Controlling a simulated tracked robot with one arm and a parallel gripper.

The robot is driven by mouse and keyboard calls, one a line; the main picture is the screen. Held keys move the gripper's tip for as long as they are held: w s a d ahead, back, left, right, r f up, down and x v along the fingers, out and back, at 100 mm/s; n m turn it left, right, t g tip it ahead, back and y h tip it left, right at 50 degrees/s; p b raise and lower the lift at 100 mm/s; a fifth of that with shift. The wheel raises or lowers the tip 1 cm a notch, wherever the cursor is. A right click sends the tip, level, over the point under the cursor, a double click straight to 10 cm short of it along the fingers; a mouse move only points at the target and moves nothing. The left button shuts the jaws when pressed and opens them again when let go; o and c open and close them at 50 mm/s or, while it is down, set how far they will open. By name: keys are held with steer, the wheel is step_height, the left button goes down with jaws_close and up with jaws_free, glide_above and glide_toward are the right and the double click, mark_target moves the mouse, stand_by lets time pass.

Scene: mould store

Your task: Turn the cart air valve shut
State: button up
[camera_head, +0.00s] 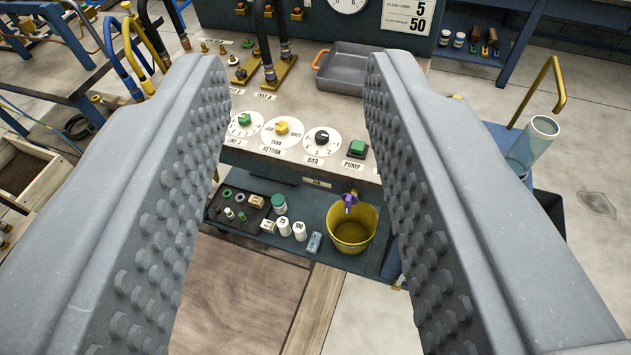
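My gripper (297,78) is open, with its two ridged grey fingers wide apart and nothing between them. Beyond it stands a cart with a pale top. A small purple handle (349,201) shows at the cart's front edge, above a yellow bucket (351,236); it may be the air valve, but I cannot tell. On the top are round dials with a green knob (244,119), a yellow knob (282,127) and a black knob (321,137). A green button (357,147) marked PUMP is beside them. No label clearly reads as the air valve.
A grey tray (355,79) with an orange handle and yellow hose fittings (270,75) stand behind the dials. The lower blue shelf holds a black parts tray (237,214) and white containers (284,226). A yellow rail (545,85) and pale cylinder (533,143) are at the right.

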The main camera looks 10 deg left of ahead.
mark_target(347, 207)
steer(key=w+a+f+m+t+h, duration=0.1)
steer(key=w+a+f, duration=0.1)
steer(key=w+f, duration=0.9)
steer(key=w+a+f+m, duration=0.25)
steer(key=w+f, duration=0.55)
steer(key=f, duration=0.8)
steer(key=s+d+f+h, duration=0.1)
steer(key=f+h, duration=0.1)
steer(key=f, duration=0.8)
steer(key=s+d+f+h+b, duration=0.1)
steer(key=f+h, duration=0.1)
steer(key=f, duration=0.8)
steer(key=s+d+f+h, duration=0.1)
steer(key=s+f+h, duration=0.1)
steer(key=f, duration=0.7)
steer(key=b+x, duration=0.2)
steer(key=x, duration=1.2)
steer(key=shift+w+a+r+b, duration=0.1)
steer(key=shift+b, duration=0.25)
jaws_close()
